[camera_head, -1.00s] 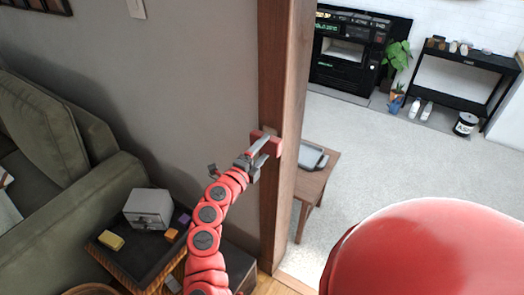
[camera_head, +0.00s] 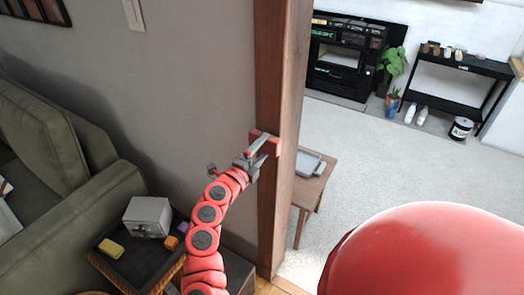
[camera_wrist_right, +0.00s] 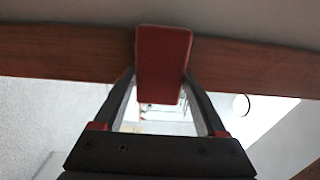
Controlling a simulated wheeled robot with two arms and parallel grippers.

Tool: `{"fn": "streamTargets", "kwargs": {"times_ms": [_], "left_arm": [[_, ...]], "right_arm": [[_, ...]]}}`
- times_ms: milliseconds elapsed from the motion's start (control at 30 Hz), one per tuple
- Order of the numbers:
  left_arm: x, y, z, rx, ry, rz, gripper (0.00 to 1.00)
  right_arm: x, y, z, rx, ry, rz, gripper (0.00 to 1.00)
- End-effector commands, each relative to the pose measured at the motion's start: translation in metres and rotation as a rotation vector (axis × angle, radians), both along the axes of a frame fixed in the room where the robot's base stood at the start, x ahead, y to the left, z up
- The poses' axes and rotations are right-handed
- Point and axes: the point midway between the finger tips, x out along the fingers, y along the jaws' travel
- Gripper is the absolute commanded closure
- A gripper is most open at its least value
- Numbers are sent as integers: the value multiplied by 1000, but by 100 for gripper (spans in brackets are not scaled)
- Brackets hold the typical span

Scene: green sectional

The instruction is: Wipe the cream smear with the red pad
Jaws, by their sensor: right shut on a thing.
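My right gripper (camera_head: 256,162) is shut on the red pad (camera_head: 265,143) and holds it at the brown wooden door post (camera_head: 279,90). In the wrist view the red pad (camera_wrist_right: 163,62) is between the fingers of the right gripper (camera_wrist_right: 160,88), in front of the post (camera_wrist_right: 65,52). I cannot tell whether the pad touches the wood. No cream smear shows in either view; the part of the post behind the pad is hidden. My left gripper is not in view.
A green sofa (camera_head: 45,140) and a side table (camera_head: 135,260) with a grey box (camera_head: 147,216) stand left. Beyond the post are a small wooden table (camera_head: 310,190) with a grey tray (camera_head: 307,163) and open pale floor (camera_head: 385,155).

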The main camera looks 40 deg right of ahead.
Motion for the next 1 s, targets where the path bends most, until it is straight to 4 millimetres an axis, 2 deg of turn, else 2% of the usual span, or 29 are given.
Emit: {"fn": "streamTargets", "kwargs": {"times_ms": [67,267,700,1000], "left_arm": [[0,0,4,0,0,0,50],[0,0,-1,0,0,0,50],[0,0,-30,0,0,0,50],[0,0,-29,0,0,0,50]], "right_arm": [[0,0,5,0,0,0,71],[1,-2,1,0,1,1,71],[2,-6,-38,0,1,-2,71],[1,-6,-37,1,0,-3,71]]}}
